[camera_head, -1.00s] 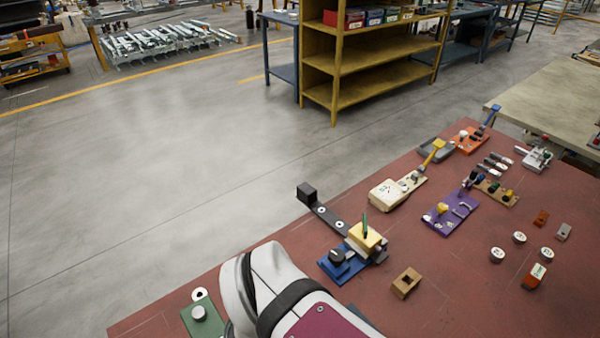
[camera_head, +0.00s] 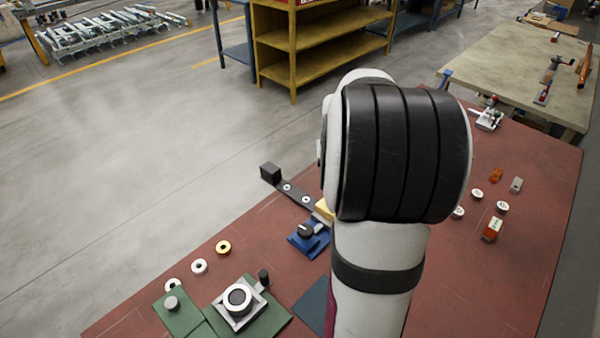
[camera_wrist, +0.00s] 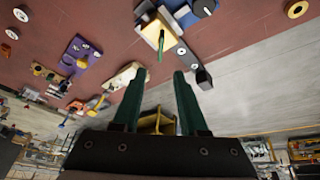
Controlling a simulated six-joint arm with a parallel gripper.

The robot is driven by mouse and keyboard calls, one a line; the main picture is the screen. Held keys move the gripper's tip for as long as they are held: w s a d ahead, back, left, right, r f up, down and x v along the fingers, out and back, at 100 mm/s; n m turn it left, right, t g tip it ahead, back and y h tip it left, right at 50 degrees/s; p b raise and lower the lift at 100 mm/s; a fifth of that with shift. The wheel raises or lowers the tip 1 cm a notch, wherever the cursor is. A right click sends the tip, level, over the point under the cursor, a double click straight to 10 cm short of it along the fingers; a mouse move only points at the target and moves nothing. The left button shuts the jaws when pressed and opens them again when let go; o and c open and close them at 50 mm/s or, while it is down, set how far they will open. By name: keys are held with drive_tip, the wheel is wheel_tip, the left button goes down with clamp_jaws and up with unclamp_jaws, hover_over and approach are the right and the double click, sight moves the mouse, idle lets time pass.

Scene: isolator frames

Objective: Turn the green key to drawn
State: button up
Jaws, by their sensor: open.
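The green key (camera_wrist: 161,46) stands in a yellow block (camera_wrist: 150,33) on a blue base with a dark knob. In the wrist view it is a thin upright stem above the gap between my fingers. My gripper (camera_wrist: 160,74) is open and empty, its two green fingers apart and clear of the key. In the head view my arm hides the key and my gripper. I cannot read the key's markings.
A dark bar with a black block (camera_head: 270,173) lies beside the blue base. A green plate with a ringed white fixture (camera_head: 238,301) is at the front. A purple plate (camera_wrist: 79,52) and a cream device (camera_wrist: 123,77) are near the key.

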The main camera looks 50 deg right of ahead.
drive_tip(key=x, duration=1.3)
drive_tip(key=shift+w+f, duration=0.1)
drive_tip(key=shift+f, duration=0.3)
drive_tip(key=shift+c, duration=0.3)
clamp_jaws()
